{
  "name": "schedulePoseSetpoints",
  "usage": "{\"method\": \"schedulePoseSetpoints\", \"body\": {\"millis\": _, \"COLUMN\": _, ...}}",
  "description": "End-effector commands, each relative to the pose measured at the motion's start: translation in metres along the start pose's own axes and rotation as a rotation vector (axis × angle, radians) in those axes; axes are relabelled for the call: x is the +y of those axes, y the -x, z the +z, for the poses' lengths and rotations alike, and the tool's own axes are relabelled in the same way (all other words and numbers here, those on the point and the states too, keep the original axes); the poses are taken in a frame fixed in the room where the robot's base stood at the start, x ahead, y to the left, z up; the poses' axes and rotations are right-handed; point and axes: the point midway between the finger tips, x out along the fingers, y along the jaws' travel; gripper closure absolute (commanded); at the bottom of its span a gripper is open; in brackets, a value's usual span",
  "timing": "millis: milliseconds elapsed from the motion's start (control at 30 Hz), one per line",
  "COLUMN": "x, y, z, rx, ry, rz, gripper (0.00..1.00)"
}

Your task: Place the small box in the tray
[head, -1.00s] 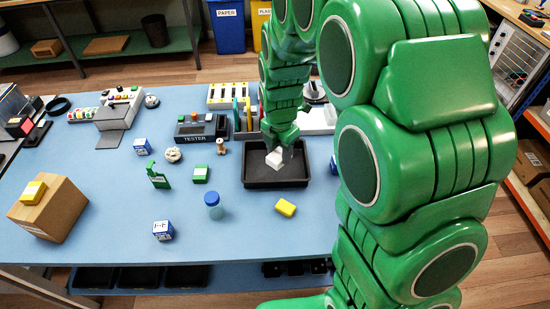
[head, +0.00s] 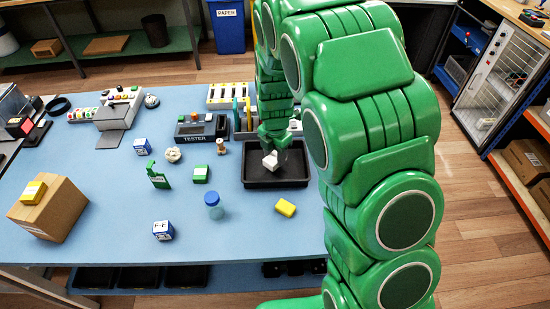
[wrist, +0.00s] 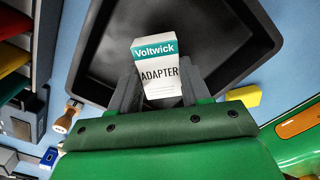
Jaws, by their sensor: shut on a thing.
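The small box (wrist: 160,72) is white with a teal band reading "Voltwick" and the word "ADAPTER". My gripper (wrist: 158,88) is shut on it in the wrist view, one finger on each side. In the head view the small white box (head: 270,160) shows at the end of my gripper (head: 272,148), over the tray. The tray (head: 275,184) is black and shallow, with raised walls; it also fills the upper part of the wrist view (wrist: 105,50). No other thing shows in it. I cannot tell whether the box touches the tray floor.
A yellow block (head: 285,207) lies just in front of the tray. A blue-capped jar (head: 214,206), a green block (head: 200,174) and a tester (head: 194,129) stand to the left. Blue-and-white boxes (head: 163,230) and a cardboard box (head: 48,208) are farther left.

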Motion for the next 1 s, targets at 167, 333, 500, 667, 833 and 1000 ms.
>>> {"method": "schedulePoseSetpoints", "body": {"millis": 167, "x": -0.002, "y": -0.019, "z": -0.001, "rx": 0.003, "ry": -0.002, "rz": -0.004, "gripper": 0.83}}
{"method": "schedulePoseSetpoints", "body": {"millis": 333, "x": -0.001, "y": -0.020, "z": 0.000, "rx": 0.002, "ry": -0.001, "rz": -0.002, "gripper": 0.83}}
{"method": "schedulePoseSetpoints", "body": {"millis": 500, "x": -0.001, "y": -0.021, "z": -0.001, "rx": 0.002, "ry": -0.001, "rz": -0.002, "gripper": 0.83}}
{"method": "schedulePoseSetpoints", "body": {"millis": 667, "x": -0.001, "y": -0.022, "z": -0.001, "rx": 0.002, "ry": -0.001, "rz": -0.001, "gripper": 0.39}}
{"method": "schedulePoseSetpoints", "body": {"millis": 833, "x": -0.001, "y": -0.022, "z": 0.000, "rx": 0.002, "ry": -0.001, "rz": -0.001, "gripper": 0.28}}
{"method": "schedulePoseSetpoints", "body": {"millis": 1000, "x": -0.001, "y": -0.022, "z": 0.000, "rx": 0.001, "ry": -0.001, "rz": -0.001, "gripper": 0.28}}
